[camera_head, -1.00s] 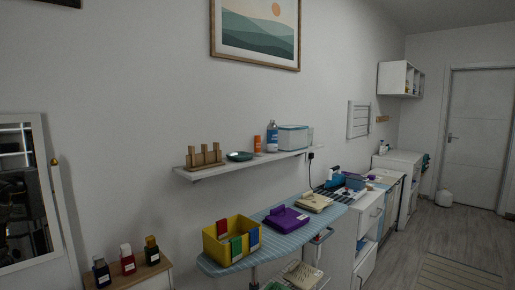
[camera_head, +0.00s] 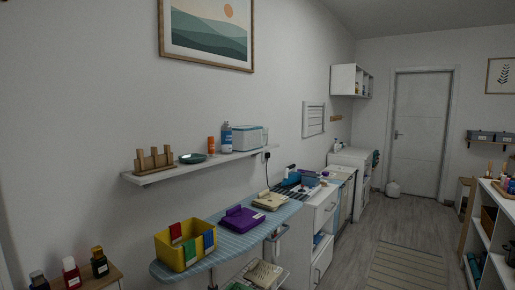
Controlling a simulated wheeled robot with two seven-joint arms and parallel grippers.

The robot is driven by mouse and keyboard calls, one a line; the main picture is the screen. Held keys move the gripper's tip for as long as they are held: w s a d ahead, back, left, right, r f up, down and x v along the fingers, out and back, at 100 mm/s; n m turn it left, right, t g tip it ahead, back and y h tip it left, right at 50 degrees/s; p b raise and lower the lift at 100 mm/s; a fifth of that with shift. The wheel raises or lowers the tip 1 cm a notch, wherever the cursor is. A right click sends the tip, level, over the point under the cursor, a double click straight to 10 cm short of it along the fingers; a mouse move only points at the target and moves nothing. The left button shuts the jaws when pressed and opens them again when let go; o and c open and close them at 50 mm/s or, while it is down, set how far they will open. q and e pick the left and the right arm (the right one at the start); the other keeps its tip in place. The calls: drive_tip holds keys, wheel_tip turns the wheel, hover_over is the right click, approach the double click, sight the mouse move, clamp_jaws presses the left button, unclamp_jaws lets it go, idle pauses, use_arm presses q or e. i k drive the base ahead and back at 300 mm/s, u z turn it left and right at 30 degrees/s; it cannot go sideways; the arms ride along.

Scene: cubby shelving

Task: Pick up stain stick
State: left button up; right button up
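I cannot tell for sure which thing is the stain stick. Three small bottles, one dark (camera_head: 38,281), one red (camera_head: 72,273) and one black with an orange-brown top (camera_head: 99,262), stand on a wooden stand at the lower left. Neither of my grippers is in view.
An ironing board (camera_head: 226,240) holds a yellow bin (camera_head: 178,258) and a purple item (camera_head: 241,218). White cabinets (camera_head: 318,219) line the left wall. The grey floor is open toward the door (camera_head: 418,133). A white cubby shelf (camera_head: 484,232) stands at the right.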

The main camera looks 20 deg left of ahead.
sight(211, 141)
drive_tip(key=z, duration=0.05)
drive_tip(key=i, duration=3.45)
drive_tip(key=u, duration=3.7)
drive_tip(key=i, duration=0.15)
drive_tip(key=u, duration=0.3)
